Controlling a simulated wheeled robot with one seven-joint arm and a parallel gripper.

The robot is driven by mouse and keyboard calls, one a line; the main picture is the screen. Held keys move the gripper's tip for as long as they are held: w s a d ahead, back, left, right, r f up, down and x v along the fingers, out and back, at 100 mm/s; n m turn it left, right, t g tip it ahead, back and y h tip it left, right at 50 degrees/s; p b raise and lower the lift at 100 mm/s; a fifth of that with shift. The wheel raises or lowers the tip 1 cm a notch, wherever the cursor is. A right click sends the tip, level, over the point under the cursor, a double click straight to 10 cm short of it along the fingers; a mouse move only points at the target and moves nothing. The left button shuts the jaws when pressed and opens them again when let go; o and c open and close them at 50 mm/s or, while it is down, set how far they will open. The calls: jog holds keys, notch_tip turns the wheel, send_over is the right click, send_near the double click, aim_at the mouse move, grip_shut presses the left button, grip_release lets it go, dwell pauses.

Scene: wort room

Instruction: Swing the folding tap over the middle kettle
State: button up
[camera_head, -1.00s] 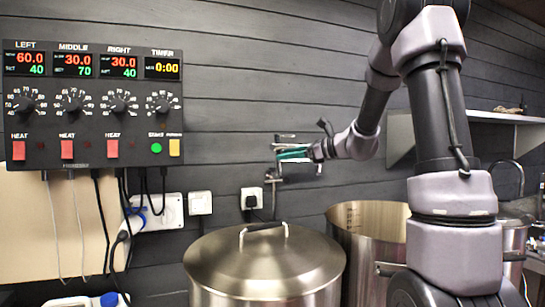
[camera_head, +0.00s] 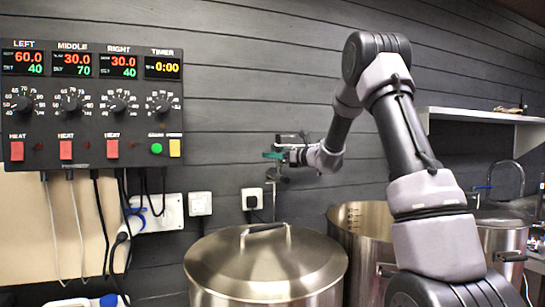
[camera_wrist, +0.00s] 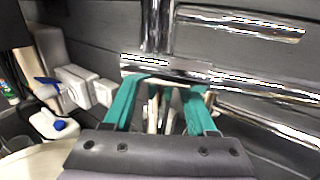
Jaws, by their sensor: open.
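The chrome folding tap (camera_head: 283,178) is on the dark wall behind the kettles, largely hidden by my gripper in the head view. In the wrist view its shiny pipes (camera_wrist: 262,112) cross just in front of my fingers, with one upright pipe above. My gripper (camera_wrist: 170,88), with teal fingers, is open and close against the tap; it also shows in the head view (camera_head: 274,156). Part of the tap's body is level with the fingertips; contact is unclear. The open steel kettle (camera_head: 362,218) stands between the lidded kettle (camera_head: 265,265) and the right kettle (camera_head: 503,240), partly behind my arm.
A control panel (camera_head: 90,105) hangs on the wall at left, with cables below. Sockets (camera_head: 200,203) are on the wall beside the tap. A white shelf (camera_head: 480,116) juts out at right. The air above the kettles is mostly clear except for my arm.

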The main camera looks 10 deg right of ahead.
jog(key=shift+w+a, duration=0.2)
grip_shut()
dwell(1.4)
